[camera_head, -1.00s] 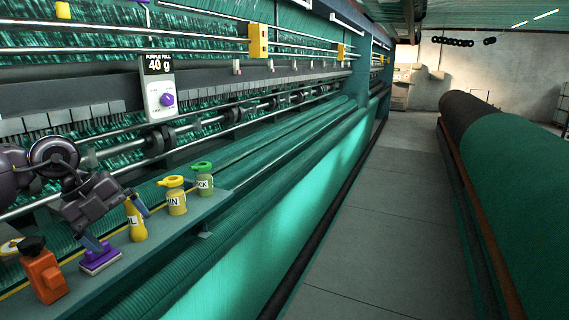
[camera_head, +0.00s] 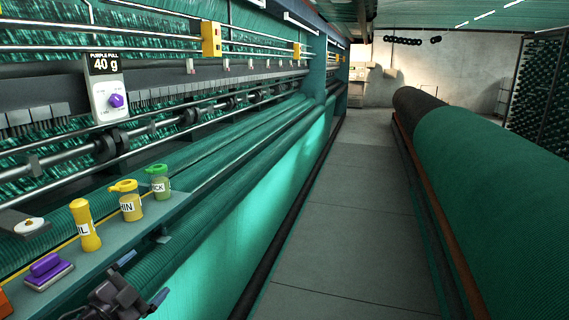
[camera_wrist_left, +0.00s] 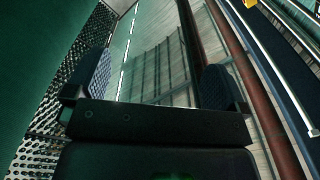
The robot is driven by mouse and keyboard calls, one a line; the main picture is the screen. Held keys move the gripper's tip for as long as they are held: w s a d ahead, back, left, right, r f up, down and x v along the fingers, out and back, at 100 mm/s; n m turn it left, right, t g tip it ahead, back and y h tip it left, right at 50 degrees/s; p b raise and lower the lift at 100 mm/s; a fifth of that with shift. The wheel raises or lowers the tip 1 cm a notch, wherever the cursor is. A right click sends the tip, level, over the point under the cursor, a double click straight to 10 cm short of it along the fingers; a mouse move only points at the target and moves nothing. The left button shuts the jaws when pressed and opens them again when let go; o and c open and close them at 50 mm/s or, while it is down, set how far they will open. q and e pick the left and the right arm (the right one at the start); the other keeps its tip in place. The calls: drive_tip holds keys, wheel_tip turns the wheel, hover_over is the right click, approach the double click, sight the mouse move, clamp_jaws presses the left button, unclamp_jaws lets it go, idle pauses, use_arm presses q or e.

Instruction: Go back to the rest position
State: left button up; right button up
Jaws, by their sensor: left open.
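My left gripper (camera_head: 143,278) is low in the head view, just in front of the shelf edge, with its two fingertips spread apart and nothing between them. In the left wrist view its two dark pads (camera_wrist_left: 157,85) stand wide apart and empty. A purple-handled block (camera_head: 47,272) sits on the grey-green shelf (camera_head: 135,230), to the left of the gripper and apart from it. My right gripper does not show.
The shelf also holds a yellow bottle (camera_head: 85,225), a yellow-lidded jar (camera_head: 129,201) and a green-lidded jar (camera_head: 159,183). The netting machine (camera_head: 250,130) runs along the left. A big green roll (camera_head: 490,160) lies right. The aisle floor (camera_head: 345,220) is clear.

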use_arm(q)
drive_tip(key=s+d+f+n+g+y, duration=0.1)
drive_tip(key=s+f+n+g+y, duration=0.2)
drive_tip(key=s+f, duration=0.9)
drive_tip(key=s+f+n+g+y+b, duration=0.1)
drive_tip(key=s+f+n+g+y, duration=0.2)
drive_tip(key=s+f+n, duration=0.6)
drive_tip(key=s+f, duration=0.3)
drive_tip(key=f, duration=0.3)
drive_tip(key=shift+d+f+n, duration=0.25)
drive_tip(key=shift+d+n, duration=0.1)
drive_tip(key=shift+n, duration=0.05)
drive_tip(key=shift+c, duration=0.5)
